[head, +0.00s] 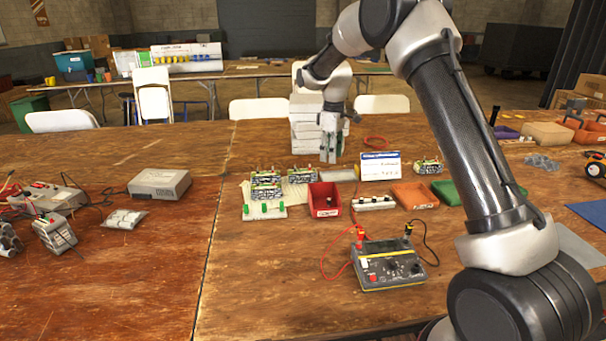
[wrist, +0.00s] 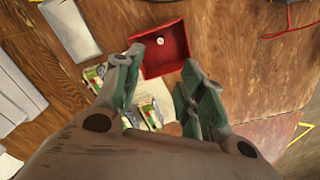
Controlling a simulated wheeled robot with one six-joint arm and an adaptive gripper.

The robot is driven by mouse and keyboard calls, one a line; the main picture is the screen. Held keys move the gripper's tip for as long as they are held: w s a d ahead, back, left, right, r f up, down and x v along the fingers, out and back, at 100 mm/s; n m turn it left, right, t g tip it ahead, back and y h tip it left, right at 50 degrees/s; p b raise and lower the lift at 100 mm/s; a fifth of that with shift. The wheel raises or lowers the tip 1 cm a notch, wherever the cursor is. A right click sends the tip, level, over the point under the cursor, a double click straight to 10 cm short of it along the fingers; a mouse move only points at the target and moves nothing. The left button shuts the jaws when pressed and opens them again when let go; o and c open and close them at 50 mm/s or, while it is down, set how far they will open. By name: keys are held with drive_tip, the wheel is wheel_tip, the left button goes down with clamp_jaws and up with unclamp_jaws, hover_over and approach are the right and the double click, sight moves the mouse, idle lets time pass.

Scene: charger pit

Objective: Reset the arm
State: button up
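My arm reaches over the wooden table, and my gripper (head: 330,155) hangs pointing down above its far middle part. In the wrist view my gripper (wrist: 160,85) has its two green-padded fingers spread apart, with nothing held between them. A red bin (head: 323,199) stands on the table nearer than the gripper. The red bin (wrist: 165,62) also shows just beyond the fingertips in the wrist view, with a small pale round thing in it. Green circuit boards (head: 265,180) lie left of the bin, and the fingers partly hide boards in the wrist view.
A tester with red and black leads (head: 388,264) stands at the front. A white sign (head: 380,166), a white terminal strip (head: 374,203), an orange tray (head: 415,195) and a green tray (head: 447,192) stand right of the bin. A grey box (head: 159,184) stands left.

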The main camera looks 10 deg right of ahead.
drive_tip(key=s+d+f+m+g, duration=0.1)
drive_tip(key=s+f+m, duration=0.1)
drive_tip(key=s+f, duration=0.15)
drive_tip(key=s+d+r+m+t, duration=0.1)
drive_tip(key=s+d+r+m, duration=0.2)
drive_tip(key=s, duration=1)
drive_tip(key=s+d+r+m+t, duration=0.2)
drive_tip(key=s+d+r, duration=0.4)
drive_tip(key=s+r, duration=0.4)
drive_tip(key=s+d+r+m+t, duration=0.2)
drive_tip(key=s+d+r+m, duration=0.2)
drive_tip(key=s, duration=1.3)
drive_tip(key=shift+s+d+r, duration=0.3)
drive_tip(key=shift+d+r, duration=0.15)
drive_tip(key=shift+r, duration=0.85)
